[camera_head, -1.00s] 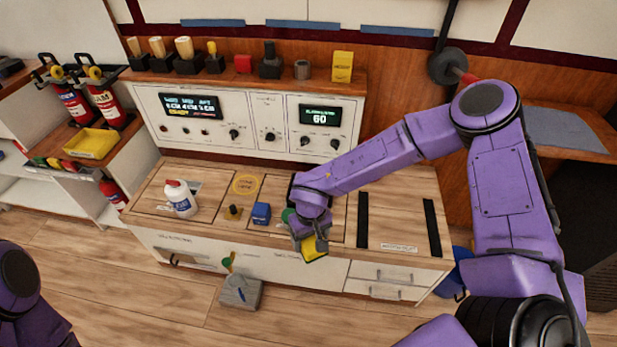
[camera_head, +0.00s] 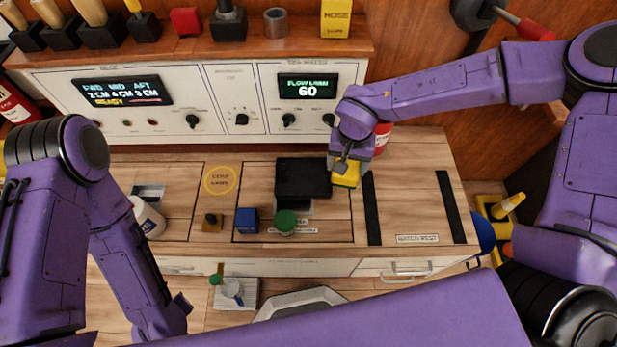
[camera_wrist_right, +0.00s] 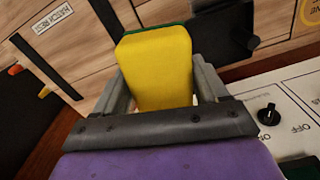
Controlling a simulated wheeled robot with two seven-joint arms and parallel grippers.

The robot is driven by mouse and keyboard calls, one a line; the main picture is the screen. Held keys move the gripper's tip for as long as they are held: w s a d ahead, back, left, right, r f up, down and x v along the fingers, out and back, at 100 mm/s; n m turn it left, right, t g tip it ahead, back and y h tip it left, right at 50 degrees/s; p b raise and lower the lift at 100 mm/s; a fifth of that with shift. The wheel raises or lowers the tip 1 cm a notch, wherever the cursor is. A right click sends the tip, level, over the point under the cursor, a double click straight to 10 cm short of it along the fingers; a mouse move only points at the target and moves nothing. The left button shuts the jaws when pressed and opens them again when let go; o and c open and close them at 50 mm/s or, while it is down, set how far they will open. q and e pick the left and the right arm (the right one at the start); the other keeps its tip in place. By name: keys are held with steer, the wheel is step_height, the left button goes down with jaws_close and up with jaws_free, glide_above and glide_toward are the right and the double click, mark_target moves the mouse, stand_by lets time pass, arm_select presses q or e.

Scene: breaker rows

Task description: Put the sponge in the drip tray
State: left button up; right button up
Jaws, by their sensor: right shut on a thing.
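The sponge (camera_head: 346,176), yellow with a green side, is held by my right gripper (camera_head: 345,168). In the right wrist view the yellow sponge (camera_wrist_right: 157,65) sits between the two fingers of the shut gripper (camera_wrist_right: 160,88). The dark rectangular piece on the counter (camera_head: 303,178), which looks like the drip tray, is just left of the sponge in the head view. Its dark form also shows in the wrist view (camera_wrist_right: 222,28). I cannot tell the sponge's height above the counter. My left arm is at the left; its fingers do not show.
A green-topped knob (camera_head: 285,222), a blue block (camera_head: 247,220) and a white bottle (camera_head: 148,216) stand on the counter. Two black strips, one here (camera_head: 371,208), lie to the right. A red-and-white object (camera_head: 381,137) stands behind my right wrist. The control panel (camera_head: 230,95) rises behind.

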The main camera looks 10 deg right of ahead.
steer(key=a+f+m+b, duration=0.1)
steer(key=m+b, duration=0.2)
steer(key=s+a+f+m+b, duration=0.1)
steer(key=f+m+b, duration=0.1)
steer(key=m+b, duration=0.1)
steer(key=a+f+m+b, duration=0.1)
steer(key=m+b, duration=0.1)
steer(key=b, duration=0.3)
steer(key=shift+s+a+f+m, duration=0.1)
steer(key=shift+s+f+m, duration=0.15)
steer(key=shift+m, duration=0.15)
steer(key=s+a+m+b, duration=0.2)
steer(key=m+b, duration=0.5)
steer(key=b, duration=0.5)
glide_above(312, 179)
steer(key=f, duration=0.9)
steer(key=shift+s, duration=0.4)
steer(key=shift+w+f, duration=0.2)
steer(key=shift+f, duration=0.15)
steer(key=f+b, duration=0.1)
steer(key=f, duration=0.2)
steer(key=shift+w+f, duration=0.2)
arm_select(q)
step_height(312, 179, down, 27)
steer(key=shift+s+f, duration=0.2)
steer(key=shift+s, duration=0.15)
arm_select(e)
steer(key=shift+r, duration=0.15)
arm_select(q)
steer(key=shift+d, duration=0.1)
